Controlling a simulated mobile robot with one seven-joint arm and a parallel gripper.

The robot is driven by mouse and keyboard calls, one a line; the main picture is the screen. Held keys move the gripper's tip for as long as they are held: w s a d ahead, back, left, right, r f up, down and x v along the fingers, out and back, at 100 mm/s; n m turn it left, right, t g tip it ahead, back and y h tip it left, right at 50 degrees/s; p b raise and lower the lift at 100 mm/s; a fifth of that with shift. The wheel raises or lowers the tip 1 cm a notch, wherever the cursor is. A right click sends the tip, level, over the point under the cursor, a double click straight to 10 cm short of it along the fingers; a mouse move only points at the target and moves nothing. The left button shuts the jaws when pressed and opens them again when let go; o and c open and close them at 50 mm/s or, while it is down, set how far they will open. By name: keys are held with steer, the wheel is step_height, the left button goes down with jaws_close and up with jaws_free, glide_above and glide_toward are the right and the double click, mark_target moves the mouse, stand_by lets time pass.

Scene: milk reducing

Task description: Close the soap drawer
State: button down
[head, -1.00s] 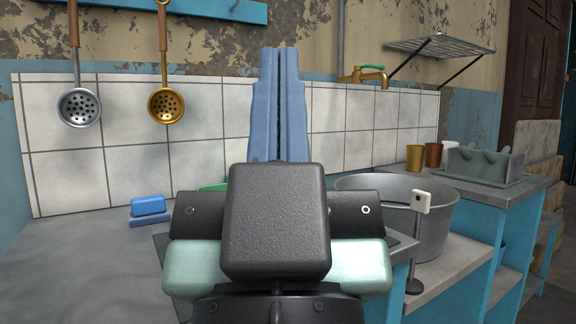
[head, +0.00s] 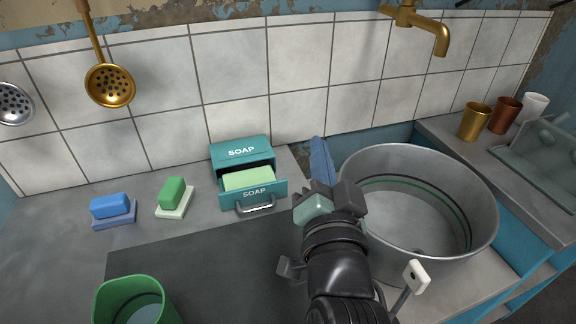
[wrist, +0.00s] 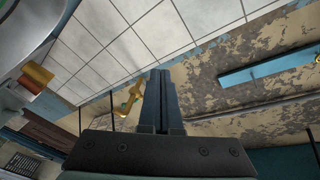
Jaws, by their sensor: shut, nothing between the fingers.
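A teal soap box (head: 241,152) labelled SOAP stands on the counter against the tiled wall. Its soap drawer (head: 256,195) is pulled out toward the front, showing a pale green bar (head: 248,178) inside and a grey handle (head: 256,207) on its face. My gripper (head: 318,146) is just right of the drawer, apart from it, with its blue fingers together and pointing up toward the wall. In the wrist view my gripper (wrist: 160,78) is shut and empty, facing tiles and peeling wall; the drawer is out of that view.
A large metal tub (head: 475,205) is close on the right of my arm. A green soap (head: 172,191) and a blue soap (head: 110,206) lie left of the drawer. A green cup (head: 130,300) is in front. Dark counter before the drawer is clear.

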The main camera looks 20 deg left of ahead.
steer(key=s+a+f+m+g+p, duration=0.1)
steer(key=s+f+m+g+p, duration=0.1)
steer(key=f+p, duration=0.1)
steer(key=s+a+f+m+g+y+p, duration=0.1)
steer(key=s+f+m+g+p, duration=0.1)
steer(key=f, duration=0.4)
steer(key=s+a+f+m+g+y+p, duration=0.1)
steer(key=s+a+f+m+g+p, duration=0.1)
steer(key=s+f+p, duration=0.1)
steer(key=shift+s+f+m+g+p, duration=0.2)
steer(key=shift+f+p, duration=0.2)
steer(key=shift+p, duration=0.25)
steer(key=shift+s+f+m+g+p, duration=0.1)
steer(key=shift+f+g+p, duration=0.1)
steer(key=shift+f+p, duration=0.3)
steer(key=shift+w+a, duration=0.1)
glide_toward(256, 192)
steer(key=f, duration=0.1)
steer(key=w+a+f, duration=0.1)
steer(key=f, duration=0.1)
steer(key=w+f, duration=0.1)
steer(key=shift+a+f+b, duration=0.2)
steer(key=shift+f+b, duration=0.05)
steer(key=shift+b, duration=0.15)
